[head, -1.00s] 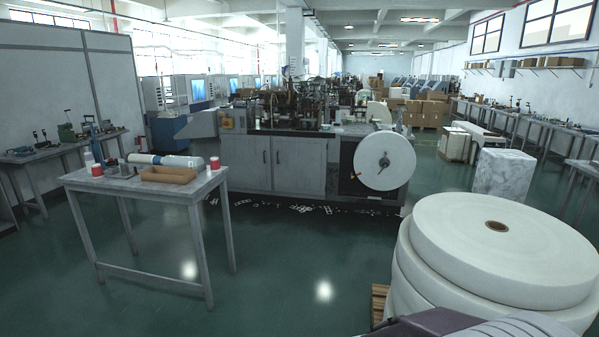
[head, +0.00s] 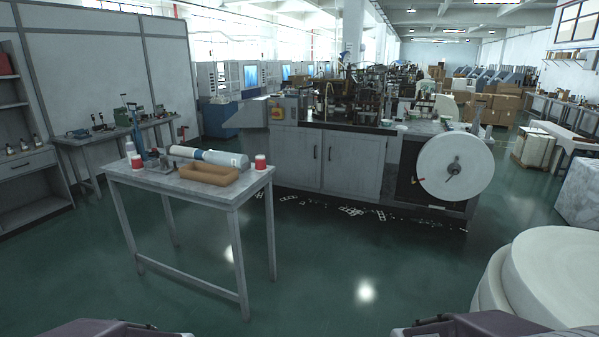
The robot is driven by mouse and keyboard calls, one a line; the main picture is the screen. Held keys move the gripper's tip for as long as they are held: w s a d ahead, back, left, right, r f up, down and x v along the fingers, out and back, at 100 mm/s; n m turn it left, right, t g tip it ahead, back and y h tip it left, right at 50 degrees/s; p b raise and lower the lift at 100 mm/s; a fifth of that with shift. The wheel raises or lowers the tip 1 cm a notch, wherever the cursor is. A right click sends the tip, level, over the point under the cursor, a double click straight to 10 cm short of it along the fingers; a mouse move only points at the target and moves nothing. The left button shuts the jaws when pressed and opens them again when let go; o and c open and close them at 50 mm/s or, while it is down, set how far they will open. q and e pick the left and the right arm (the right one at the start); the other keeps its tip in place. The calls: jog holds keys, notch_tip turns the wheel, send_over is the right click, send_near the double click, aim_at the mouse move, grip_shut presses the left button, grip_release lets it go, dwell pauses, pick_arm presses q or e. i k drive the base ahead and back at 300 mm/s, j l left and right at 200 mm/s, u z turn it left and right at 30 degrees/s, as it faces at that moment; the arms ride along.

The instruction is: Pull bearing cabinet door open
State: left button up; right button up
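The cup forming machine (head: 395,115) stands ahead, past the worktable. Its grey base cabinet has two doors, a left door (head: 297,157) and a right door (head: 352,166), each with a dark upright handle. Both doors look shut. A dark open-looking bay is to their right, behind a big white paper roll (head: 432,165). Which door is the bearing cabinet's, I cannot tell. My two arms show only as purple-grey parts at the bottom edge, one left of centre and one right. Neither gripper is in view, and both are far from the cabinet.
A grey worktable (head: 255,181) with a tan tray (head: 208,174), bottles and a cylinder stands front left. Large stacked white rolls (head: 555,268) stand at the right. Green floor (head: 350,260) is clear between them. White bits lie below the machine.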

aim_at(354, 162)
jog(key=i+l+z, duration=0.2)
jog(key=i, duration=0.85)
jog(key=i+l+z, duration=0.1)
jog(key=i+z, duration=0.15)
jog(key=i, duration=0.85)
jog(key=i+j+z, duration=0.2)
jog(key=i, duration=0.9)
jog(key=i+j+u, duration=0.15)
jog(key=i, duration=0.5)
jog(key=i+u, duration=0.2)
jog(key=i, duration=0.45)
jog(key=i+u, duration=0.15)
jog(key=i, duration=0.55)
jog(key=i+l+u, duration=0.2)
jog(key=i, duration=0.45)
jog(key=i+l+u, duration=0.15)
jog(key=i, duration=0.5)
jog(key=i+u, duration=0.15)
jog(key=i, duration=0.3)
